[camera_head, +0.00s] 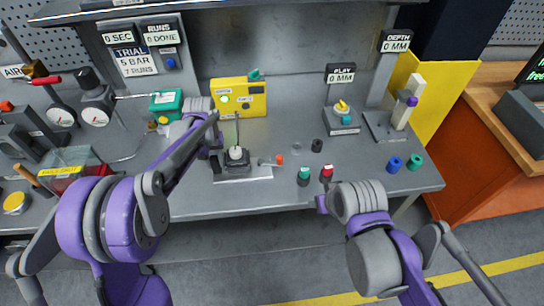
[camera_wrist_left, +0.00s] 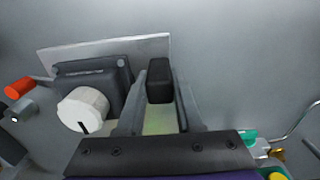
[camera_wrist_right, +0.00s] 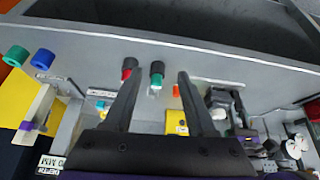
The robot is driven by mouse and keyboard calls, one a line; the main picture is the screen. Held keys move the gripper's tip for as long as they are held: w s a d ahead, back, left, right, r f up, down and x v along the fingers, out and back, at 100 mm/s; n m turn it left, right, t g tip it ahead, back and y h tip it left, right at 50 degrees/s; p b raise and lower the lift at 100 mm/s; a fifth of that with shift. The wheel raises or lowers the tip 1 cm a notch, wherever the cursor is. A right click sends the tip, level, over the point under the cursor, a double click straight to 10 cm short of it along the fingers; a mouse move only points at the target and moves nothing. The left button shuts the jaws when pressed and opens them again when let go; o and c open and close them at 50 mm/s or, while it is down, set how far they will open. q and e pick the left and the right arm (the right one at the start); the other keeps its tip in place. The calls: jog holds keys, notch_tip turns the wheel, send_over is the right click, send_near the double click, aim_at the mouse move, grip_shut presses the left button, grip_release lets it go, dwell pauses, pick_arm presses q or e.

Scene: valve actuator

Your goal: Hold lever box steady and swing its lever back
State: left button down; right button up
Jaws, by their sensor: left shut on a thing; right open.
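The lever box (camera_head: 236,160) is dark grey with a white round knob on top, on a pale metal plate on the bench. Its lever points right and ends in an orange tip (camera_head: 279,160). In the left wrist view the box (camera_wrist_left: 115,78) and orange tip (camera_wrist_left: 18,88) are left of the fingers. My left gripper (camera_head: 215,158) is shut on a black upright block (camera_wrist_left: 159,78) beside the box on the plate. My right gripper (camera_wrist_right: 160,78) is open and empty near the bench's front edge, right of the lever; the orange tip (camera_wrist_right: 176,90) also shows there.
A yellow box (camera_head: 238,97) stands behind the lever box. Blue and green rings (camera_head: 394,164) lie at the right. Some bench top around the lever tip is clear.

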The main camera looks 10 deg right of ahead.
jog(key=w+a+r+n+g, duration=0.3)
jog(key=w+r, duration=0.1)
jog(key=w, duration=0.7)
jog(key=n+g, duration=0.3)
send_over(280, 158)
notch_tip(280, 158, down, 3)
notch_tip(280, 158, down, 12)
jog(key=shift+r, duration=0.1)
grip_shut()
dwell(0.8)
